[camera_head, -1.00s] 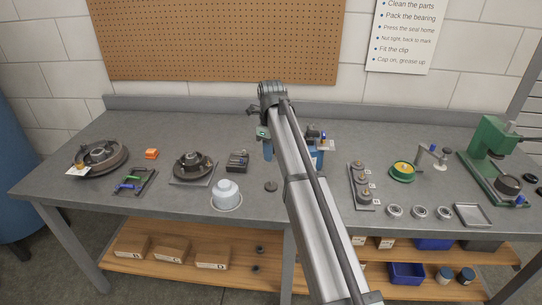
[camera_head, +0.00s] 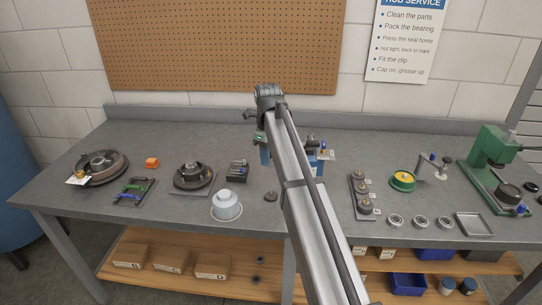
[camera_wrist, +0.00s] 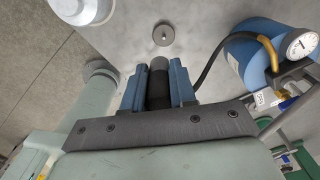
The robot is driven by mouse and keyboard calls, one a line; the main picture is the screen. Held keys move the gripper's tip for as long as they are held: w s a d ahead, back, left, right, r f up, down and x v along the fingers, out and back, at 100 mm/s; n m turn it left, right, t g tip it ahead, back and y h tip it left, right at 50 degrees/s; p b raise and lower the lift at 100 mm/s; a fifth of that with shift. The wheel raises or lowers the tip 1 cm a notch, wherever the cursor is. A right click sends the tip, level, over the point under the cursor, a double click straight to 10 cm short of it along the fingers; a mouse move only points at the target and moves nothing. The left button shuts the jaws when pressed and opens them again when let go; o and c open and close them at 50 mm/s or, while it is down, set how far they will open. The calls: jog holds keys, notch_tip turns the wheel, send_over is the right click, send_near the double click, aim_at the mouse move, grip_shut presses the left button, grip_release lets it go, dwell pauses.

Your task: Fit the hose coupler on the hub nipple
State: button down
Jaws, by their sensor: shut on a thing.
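My gripper (camera_wrist: 158,88) has two blue fingers shut on the hose coupler (camera_wrist: 158,65), a dark cylinder with a grey end, in the wrist view. A black hose (camera_wrist: 211,62) runs from behind the right finger to a blue tank (camera_wrist: 250,55) with a gauge. In the head view, my arm hides most of the gripper; a blue finger (camera_head: 264,156) shows at its left. A dark hub (camera_head: 193,173) sits on a plate left of the arm, and another hub (camera_head: 101,163) sits farther left. I cannot make out the nipple. The coupler is apart from both hubs.
A white cup (camera_head: 227,204) and a small dark disc (camera_head: 270,197) are on the bench between the hub and my arm. A small dark box (camera_head: 238,170) lies right of the hub. A bearing rack (camera_head: 362,192) and green press (camera_head: 495,165) stand to the right.

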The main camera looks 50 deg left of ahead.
jog(key=s+a+f+n, duration=0.1)
jog(key=s+a, duration=0.3)
jog(key=a, duration=0.2)
jog(key=s+a+n, duration=0.1)
jog(key=s+a, duration=0.3)
jog(key=a, duration=0.3)
jog(key=s+a+f+n, duration=0.1)
jog(key=s+a+n, duration=0.1)
jog(key=s+a, duration=0.2)
jog(key=shift+s+a+f, duration=0.15)
jog(key=shift+a, duration=0.6)
jog(key=shift+s+a+f, duration=0.1)
jog(key=shift+a+f, duration=0.05)
jog(key=shift+a, duration=0.6)
jog(key=shift+n, duration=0.7)
jog(key=shift+f, duration=0.15)
jog(key=shift+f, duration=2.4)
jog(key=shift+f, duration=0.9)
